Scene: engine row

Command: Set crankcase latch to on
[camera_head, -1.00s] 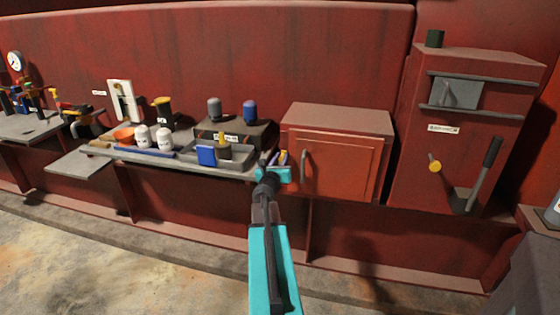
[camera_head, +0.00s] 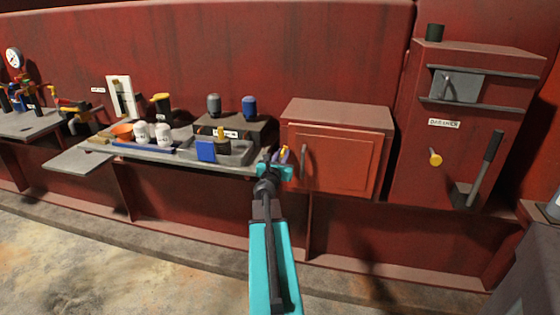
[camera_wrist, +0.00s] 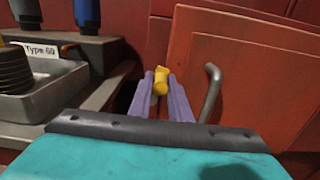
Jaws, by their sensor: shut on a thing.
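My gripper (camera_head: 280,158) is at the left edge of the red cabinet (camera_head: 332,156), in front of the worktop's right end. In the wrist view its two purple fingers (camera_wrist: 161,90) are shut on a small yellow piece (camera_wrist: 161,80), which sticks out at the tips. I cannot tell whether this piece is loose or fixed. No label naming the crankcase latch is readable. The tall red housing (camera_head: 450,140) at right has a grey sliding panel with a small handle (camera_head: 447,85), a yellow knob (camera_head: 435,158) and a black-gripped lever (camera_head: 487,160). I cannot tell which part is the latch.
The cabinet's grey handle (camera_wrist: 211,92) is just right of my fingers. A grey tray (camera_head: 236,152), white jars (camera_head: 163,134) and an orange bowl (camera_head: 122,132) crowd the worktop at left. The floor (camera_head: 120,260) in front is clear.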

